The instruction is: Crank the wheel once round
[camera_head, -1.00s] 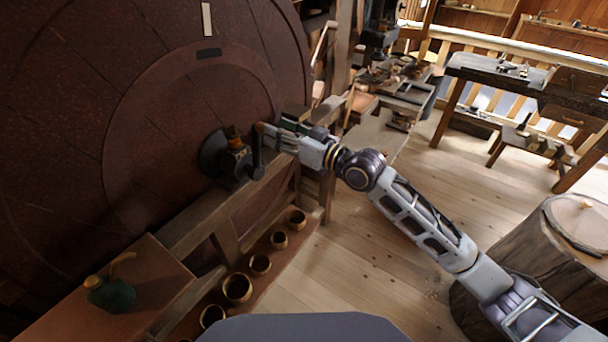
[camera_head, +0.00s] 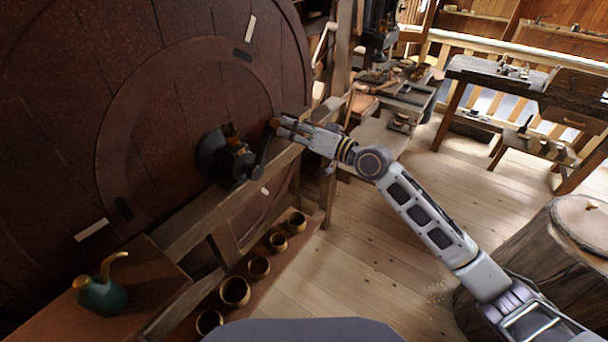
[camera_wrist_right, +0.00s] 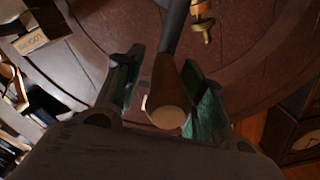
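The wheel (camera_head: 70,120) is a huge dark red-brown wooden disc filling the left of the head view. A dark hub bracket (camera_head: 232,160) stands at its middle. From it a dark crank arm (camera_head: 265,155) reaches up and right to a wooden grip (camera_head: 275,122). My right gripper (camera_head: 283,124) is at this grip. In the right wrist view the tapered wooden grip (camera_wrist_right: 168,98) lies between my two green-padded fingers (camera_wrist_right: 160,85). A gap shows between the left finger and the grip; the right finger is close, contact unclear. My left gripper is not in view.
A wooden frame rail (camera_head: 195,225) runs in front of the wheel. Several brass-rimmed pots (camera_head: 235,291) stand on a low shelf below. A teal jug (camera_head: 102,295) stands at the lower left. A tree stump (camera_head: 550,255) is at the right. The plank floor (camera_head: 370,240) between is clear.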

